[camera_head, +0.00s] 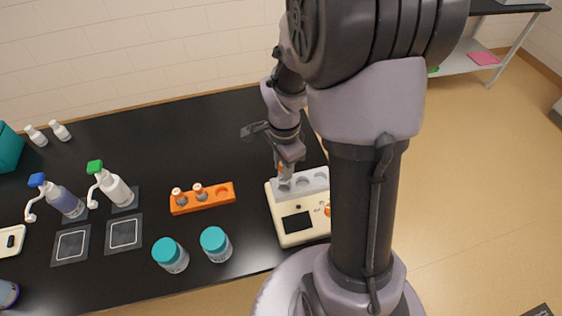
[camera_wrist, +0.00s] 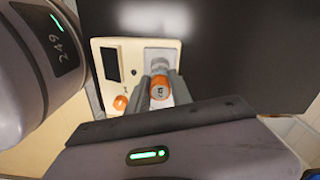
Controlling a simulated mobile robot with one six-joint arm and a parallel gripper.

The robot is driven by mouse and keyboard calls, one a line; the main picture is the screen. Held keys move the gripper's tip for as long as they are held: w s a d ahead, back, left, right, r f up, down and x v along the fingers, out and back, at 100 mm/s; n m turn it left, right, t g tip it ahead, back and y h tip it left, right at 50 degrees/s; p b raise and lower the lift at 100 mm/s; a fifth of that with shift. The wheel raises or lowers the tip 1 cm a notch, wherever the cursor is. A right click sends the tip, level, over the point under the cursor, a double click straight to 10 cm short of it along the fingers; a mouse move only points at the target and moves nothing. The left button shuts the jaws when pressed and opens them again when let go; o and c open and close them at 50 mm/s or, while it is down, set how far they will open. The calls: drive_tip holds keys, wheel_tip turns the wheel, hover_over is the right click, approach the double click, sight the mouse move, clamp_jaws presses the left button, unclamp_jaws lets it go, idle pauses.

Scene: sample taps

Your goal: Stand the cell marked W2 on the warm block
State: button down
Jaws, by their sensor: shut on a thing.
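My gripper (camera_wrist: 160,94) is shut on an orange-capped cell (camera_wrist: 160,86). The cap carries small dark lettering that looks like W2. The warm block is a cream unit (camera_head: 287,232) with a dark screen and a grey top block (camera_head: 317,177) with round wells. In the head view my gripper (camera_head: 285,175) is over the left end of the grey block, pointing down. The cell's lower part is hard to make out, and I cannot tell whether it touches the block. In the wrist view the grey block (camera_wrist: 158,55) shows just beyond the cell.
Two teal-lidded jars (camera_head: 215,243) stand near the front edge. Pump bottles (camera_head: 113,187) and dark square mats (camera_head: 124,232) are at left. The black bench behind the rack is clear.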

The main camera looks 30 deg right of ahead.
drive_tip(key=shift+f+b, duration=0.5)
drive_tip(key=shift+f, duration=0.65)
drive_tip(key=shift+d+f, duration=0.1)
drive_tip(key=shift+d, duration=0.05)
drive_tip(key=shift+f+b, duration=0.7)
drive_tip(key=shift+b, duration=0.2)
drive_tip(key=shift+f+b, duration=0.8)
drive_tip(key=shift+r, duration=0.1)
drive_tip(key=shift+c, duration=2.1)
unclamp_jaws()
